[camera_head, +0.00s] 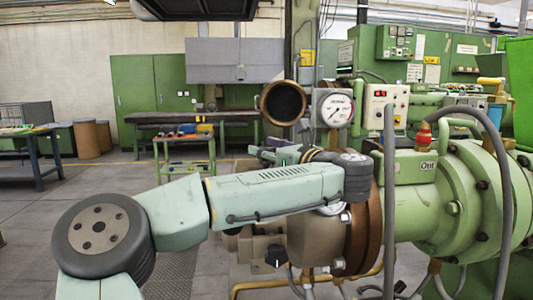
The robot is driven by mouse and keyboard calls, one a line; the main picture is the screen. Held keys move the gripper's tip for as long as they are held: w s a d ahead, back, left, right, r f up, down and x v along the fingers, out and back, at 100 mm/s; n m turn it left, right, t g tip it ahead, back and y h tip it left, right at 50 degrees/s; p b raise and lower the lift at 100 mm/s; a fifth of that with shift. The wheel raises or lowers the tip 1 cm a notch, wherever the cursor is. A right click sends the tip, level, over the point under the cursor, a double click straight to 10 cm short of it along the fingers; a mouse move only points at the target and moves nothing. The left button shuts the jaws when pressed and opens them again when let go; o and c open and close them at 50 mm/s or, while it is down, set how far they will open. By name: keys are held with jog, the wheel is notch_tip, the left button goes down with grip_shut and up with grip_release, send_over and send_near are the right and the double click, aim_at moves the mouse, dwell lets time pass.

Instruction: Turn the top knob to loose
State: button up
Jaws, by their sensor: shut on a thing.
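A brown-grey box-shaped fitting (262,243) sits at the left end of the green extruder (412,215). A black knob with a light mark (276,256) shows low on its front, with nothing touching it. The upper part of the fitting is behind my pale green arm, so I cannot make out a top knob or its setting. My arm runs from the lower left to a dark joint by the extruder, then folds back leftward behind itself. My gripper's fingers are hidden behind the arm.
A round pressure gauge (334,108) and a controller with a red display (384,105) stand above the arm. A grey hose (389,200) and a brown flange (364,230) are close on the right.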

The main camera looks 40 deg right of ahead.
aim_at(266, 147)
jog(key=shift+r+n+y, duration=0.1)
jog(key=shift+n+y, duration=1.1)
jog(key=shift+y, duration=0.7)
jog(key=shift+w+y, duration=0.1)
jog(key=shift+y, duration=0.2)
jog(key=o, duration=1.2)
notch_tip(266, 147, up, 10)
